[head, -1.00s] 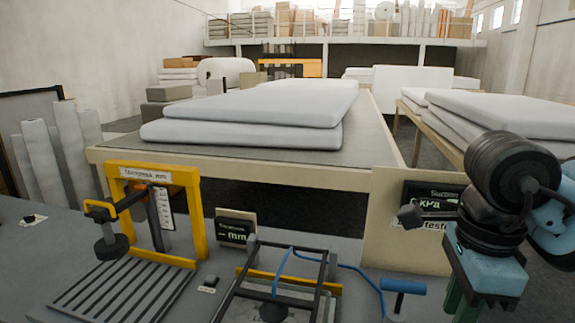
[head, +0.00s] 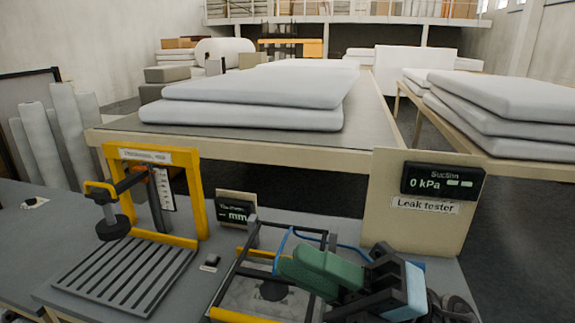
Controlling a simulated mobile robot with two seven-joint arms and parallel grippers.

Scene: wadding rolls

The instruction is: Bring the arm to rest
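My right gripper (head: 292,272) is at the bottom centre-right of the head view, with green fingers pointing left and a dark and light-blue body behind them. The fingers overlap the right part of a black-framed fixture (head: 237,262) on the bench. Whether they touch it, I cannot tell. The two green fingers overlap each other from this angle, so the gap between them is unclear. I see nothing held in them. My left gripper is out of view.
A yellow-framed thickness gauge (head: 197,190) stands left, beside a slatted plate (head: 125,278). A leak tester panel (head: 415,228) reading 0 kPa stands right. A small display (head: 236,211) is in the middle. Behind, white wadding slabs (head: 255,90) lie on a large table (head: 245,150).

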